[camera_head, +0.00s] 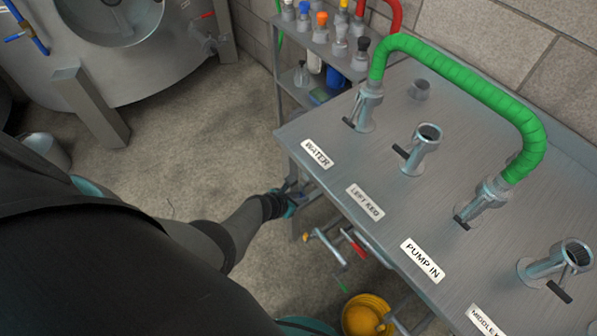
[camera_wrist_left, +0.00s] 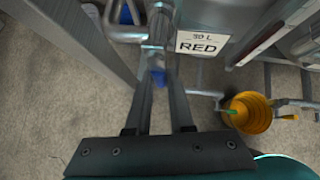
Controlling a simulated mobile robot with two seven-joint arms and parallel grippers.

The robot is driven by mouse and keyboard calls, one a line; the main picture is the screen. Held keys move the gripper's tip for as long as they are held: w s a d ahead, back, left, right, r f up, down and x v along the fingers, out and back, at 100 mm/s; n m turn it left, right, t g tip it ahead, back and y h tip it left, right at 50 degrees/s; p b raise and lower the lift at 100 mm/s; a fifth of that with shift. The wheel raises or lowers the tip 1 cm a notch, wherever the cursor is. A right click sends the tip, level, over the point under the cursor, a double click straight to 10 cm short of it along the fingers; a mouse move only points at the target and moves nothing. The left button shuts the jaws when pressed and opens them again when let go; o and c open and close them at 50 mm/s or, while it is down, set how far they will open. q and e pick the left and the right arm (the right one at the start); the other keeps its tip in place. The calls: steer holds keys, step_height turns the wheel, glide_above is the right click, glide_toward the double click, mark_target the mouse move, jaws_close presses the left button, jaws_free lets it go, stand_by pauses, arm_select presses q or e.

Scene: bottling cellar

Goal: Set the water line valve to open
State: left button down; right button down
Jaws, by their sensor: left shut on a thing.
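The WATER label (camera_head: 317,154) is on the steel table (camera_head: 330,125), above my left gripper. My left gripper (camera_head: 298,190) is beside the table's front edge, and the table partly hides its tips. In the left wrist view my left gripper (camera_wrist_left: 158,88) has its two fingers on either side of a small blue handle (camera_wrist_left: 158,78) below a metal pipe (camera_wrist_left: 156,30). The fingers are shut on this handle, which looks like the water line valve's. Its exact turn is hard to tell. My right gripper is not in view.
A green hose (camera_head: 465,78) arches over the table between two ports. A red-handled valve (camera_head: 355,243) is under the front edge. A yellow bucket (camera_head: 366,316) stands on the floor. A large steel tank (camera_head: 110,45) is at the back left. Floor between is clear.

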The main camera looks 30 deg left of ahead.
arm_select(q)
steer(key=shift+s+d+f, duration=0.1)
steer(key=shift+s+d, duration=0.05)
steer(key=shift+d, duration=0.05)
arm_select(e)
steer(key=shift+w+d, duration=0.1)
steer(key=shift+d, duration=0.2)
arm_select(q)
steer(key=c, duration=0.8)
jaws_free()
steer(key=shift+a, duration=0.1)
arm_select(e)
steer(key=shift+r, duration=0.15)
arm_select(q)
steer(key=shift+p+v, duration=5.7)
steer(key=shift+v, duration=1.95)
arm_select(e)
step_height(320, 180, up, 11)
